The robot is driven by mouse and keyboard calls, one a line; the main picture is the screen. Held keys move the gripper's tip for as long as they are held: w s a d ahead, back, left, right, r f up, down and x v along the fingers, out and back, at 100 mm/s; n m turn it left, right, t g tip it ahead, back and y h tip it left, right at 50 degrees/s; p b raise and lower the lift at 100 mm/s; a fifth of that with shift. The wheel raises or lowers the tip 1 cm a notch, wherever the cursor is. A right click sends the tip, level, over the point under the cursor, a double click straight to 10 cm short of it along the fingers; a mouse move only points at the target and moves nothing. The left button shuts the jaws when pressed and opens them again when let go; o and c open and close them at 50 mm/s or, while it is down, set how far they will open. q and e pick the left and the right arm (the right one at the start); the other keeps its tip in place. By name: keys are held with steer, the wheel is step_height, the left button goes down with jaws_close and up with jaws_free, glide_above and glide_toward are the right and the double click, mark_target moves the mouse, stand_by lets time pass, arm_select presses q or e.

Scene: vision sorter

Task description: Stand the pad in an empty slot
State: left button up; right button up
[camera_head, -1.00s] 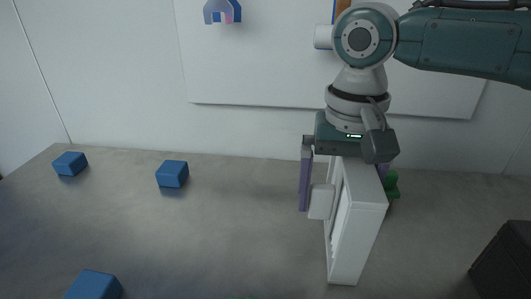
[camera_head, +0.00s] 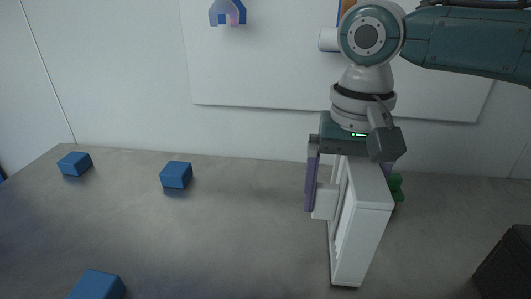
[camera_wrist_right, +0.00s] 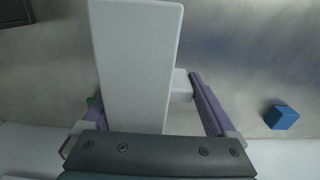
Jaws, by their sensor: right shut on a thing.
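My right gripper (camera_head: 349,190) comes down from above with purple fingers on either side of a tall white box-like piece (camera_head: 369,235), which I take to be the pad. It is shut on this piece, which is upright with a recessed left side. A small white block (camera_head: 325,201) lies between the left finger and the piece; I cannot tell whether it is part of it. In the right wrist view the white piece (camera_wrist_right: 138,60) extends away between the fingers. The far finger is mostly hidden in the head view. No empty slot can be made out. My left gripper is not in view.
Blue blocks lie on the grey table: at far left (camera_head: 75,164), left of centre (camera_head: 176,175) and front left (camera_head: 97,286). A green object (camera_head: 397,190) is partly hidden behind the white piece. A dark box (camera_head: 507,268) stands at the right edge. The middle left is clear.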

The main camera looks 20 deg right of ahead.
steer(key=s+a+r+n+p, duration=0.2)
steer(key=s+r+p, duration=0.1)
steer(key=r+p, duration=1.1)
steer(key=s+a+r+n+p, duration=0.2)
steer(key=r+p, duration=1.3)
steer(key=r, duration=1.1)
steer(key=s+a+r+n+p, duration=0.2)
steer(key=s+r+p, duration=0.3)
steer(key=r+p, duration=0.9)
step_height(320, 180, up, 7)
steer(key=shift+a, duration=0.2)
steer(key=shift+s, duration=0.15)
